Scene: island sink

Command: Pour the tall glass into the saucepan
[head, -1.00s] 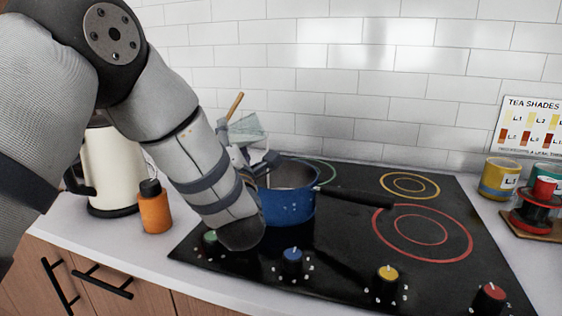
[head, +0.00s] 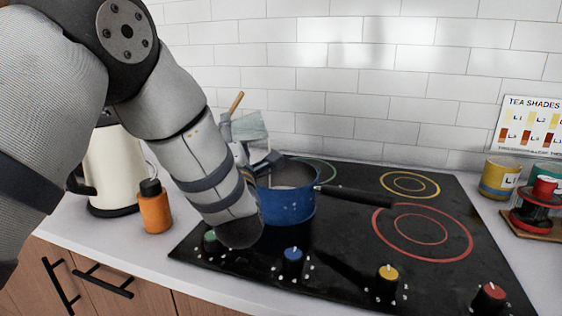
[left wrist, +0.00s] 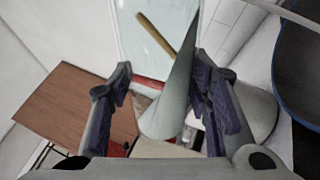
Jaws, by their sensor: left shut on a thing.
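The blue saucepan (head: 287,207) stands on the black cooktop with its dark handle pointing right. Its rim also shows at the right edge of the left wrist view (left wrist: 288,100). My left gripper (head: 256,158) is beside the pan's far left rim, partly hidden by my own forearm. It is shut on the clear tall glass (head: 249,126), held above and a little left of the pan. In the left wrist view the glass (left wrist: 140,22) reaches up from between the fingers (left wrist: 165,105). I cannot tell how much liquid is in it. My right gripper is not in view.
A cream kettle (head: 112,175) and an orange bottle (head: 154,212) stand left of the cooktop (head: 335,262). A wooden handle (head: 236,102) rises behind the glass. A yellow mug (head: 497,178) and a red-and-black item (head: 532,208) are at right. The cooktop's right side is clear.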

